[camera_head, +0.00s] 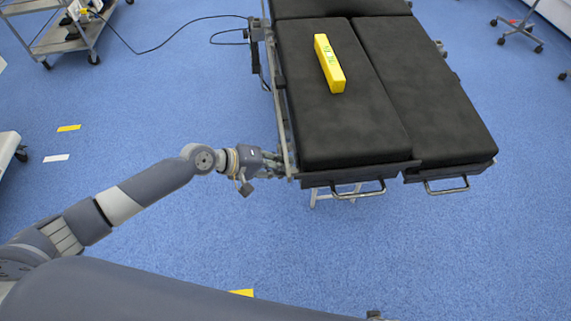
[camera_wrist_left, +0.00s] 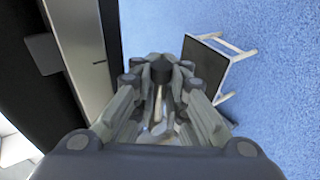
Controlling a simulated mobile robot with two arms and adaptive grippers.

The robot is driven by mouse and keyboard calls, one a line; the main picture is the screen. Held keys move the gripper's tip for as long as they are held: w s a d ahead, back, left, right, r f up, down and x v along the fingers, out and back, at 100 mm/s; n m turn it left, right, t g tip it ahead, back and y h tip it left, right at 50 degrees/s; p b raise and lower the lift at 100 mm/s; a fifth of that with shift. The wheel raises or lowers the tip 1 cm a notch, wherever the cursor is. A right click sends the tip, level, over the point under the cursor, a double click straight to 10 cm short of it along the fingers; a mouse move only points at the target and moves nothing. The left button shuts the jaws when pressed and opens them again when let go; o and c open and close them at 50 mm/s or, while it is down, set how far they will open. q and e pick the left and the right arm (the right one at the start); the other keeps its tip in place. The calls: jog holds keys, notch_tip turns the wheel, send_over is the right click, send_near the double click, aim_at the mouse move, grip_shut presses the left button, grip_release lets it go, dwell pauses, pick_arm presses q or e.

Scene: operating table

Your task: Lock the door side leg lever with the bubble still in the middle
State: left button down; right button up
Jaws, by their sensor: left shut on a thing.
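The operating table has two black padded leg sections, a left one (camera_head: 335,125) and a right one (camera_head: 425,95). A yellow spirit level (camera_head: 329,64) lies lengthwise on the left leg pad; its bubble is too small to read. My left gripper (camera_head: 284,166) is at the left front corner of the left leg section, by the side rail. In the left wrist view its fingers (camera_wrist_left: 160,85) are closed around a dark knob-like end of a lever (camera_wrist_left: 160,68). The lever's lock state cannot be told. My right gripper is in neither view.
Metal handles (camera_head: 358,190) stick out at the front of both leg sections. A cart (camera_head: 60,35) is at the back left, with a cable across the blue floor. The floor at the front is mostly clear.

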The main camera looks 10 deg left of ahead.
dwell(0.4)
pick_arm(q)
jog(key=c, duration=1.9)
grip_release()
jog(key=shift+s, duration=0.1)
jog(key=shift+o, duration=0.3)
jog(key=shift+s+a+r, duration=0.2)
jog(key=shift+a, duration=0.05)
jog(key=v, duration=1.2)
jog(key=shift+s, duration=0.2)
jog(key=shift+d, duration=0.2)
